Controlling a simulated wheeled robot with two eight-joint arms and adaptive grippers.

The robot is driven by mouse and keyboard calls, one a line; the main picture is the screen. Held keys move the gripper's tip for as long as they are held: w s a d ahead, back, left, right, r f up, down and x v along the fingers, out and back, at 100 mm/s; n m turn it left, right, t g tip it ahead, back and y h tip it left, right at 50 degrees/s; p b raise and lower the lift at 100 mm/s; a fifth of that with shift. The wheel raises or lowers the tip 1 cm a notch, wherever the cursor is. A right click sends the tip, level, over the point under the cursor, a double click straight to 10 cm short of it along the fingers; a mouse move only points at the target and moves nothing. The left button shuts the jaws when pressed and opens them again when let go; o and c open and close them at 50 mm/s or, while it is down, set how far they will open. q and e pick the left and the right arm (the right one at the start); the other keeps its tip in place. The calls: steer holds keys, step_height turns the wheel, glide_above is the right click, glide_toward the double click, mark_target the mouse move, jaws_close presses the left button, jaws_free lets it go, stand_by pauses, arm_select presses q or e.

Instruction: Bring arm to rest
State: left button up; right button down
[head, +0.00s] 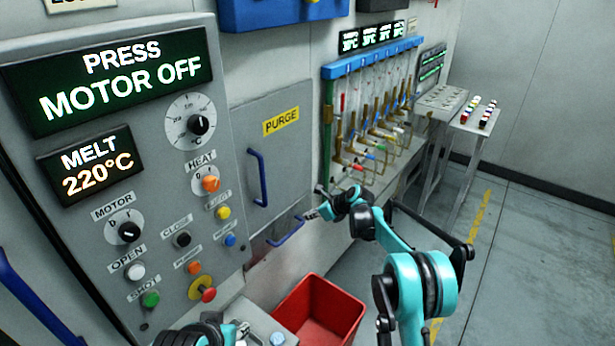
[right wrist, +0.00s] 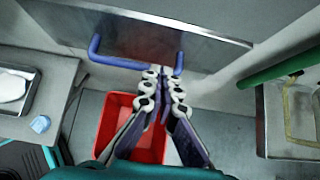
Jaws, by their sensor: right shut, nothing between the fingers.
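My right gripper (head: 314,213) is shut and empty. In the head view it is in front of the grey press wall, close to the right end of the lower blue handle (head: 286,232). In the right wrist view its fingers (right wrist: 165,82) are together, with their tips beside the right end of the blue handle (right wrist: 118,62). I cannot tell whether they touch it. My right arm reaches in from the bottom right, bent at the elbow. Part of my left gripper (head: 240,329) shows at the bottom edge of the head view; its jaw state is unclear.
A red bin (head: 338,305) stands below the right gripper. The control panel (head: 150,205) is on the left, reading motor off. A purge door (head: 280,130) has a blue handle. A rack of hoses (head: 370,110) and a small table (head: 465,115) stand behind. The right floor is clear.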

steer(key=s+d+r+n+h, duration=0.1)
steer(key=s+d+r+n, duration=0.35)
steer(key=s, duration=0.25)
steer(key=s+d+r+n+h, duration=0.2)
steer(key=s+d+r+n, duration=0.15)
steer(key=s+r, duration=0.35)
steer(key=s+d+r+n+h, duration=0.1)
steer(key=s+d+r+n, duration=0.3)
steer(key=s, duration=0.4)
steer(key=s+d+f+n+h, duration=0.1)
steer(key=s+d+f+n, duration=0.2)
steer(key=s, duration=0.9)
steer(key=s+d+f+n+t+h, duration=0.1)
steer(key=s+d+n, duration=0.4)
steer(key=s+n, duration=0.5)
steer(key=shift+s+f+t+h, duration=0.3)
steer(key=shift+s+f+h, duration=0.6)
steer(key=shift+s, duration=0.3)
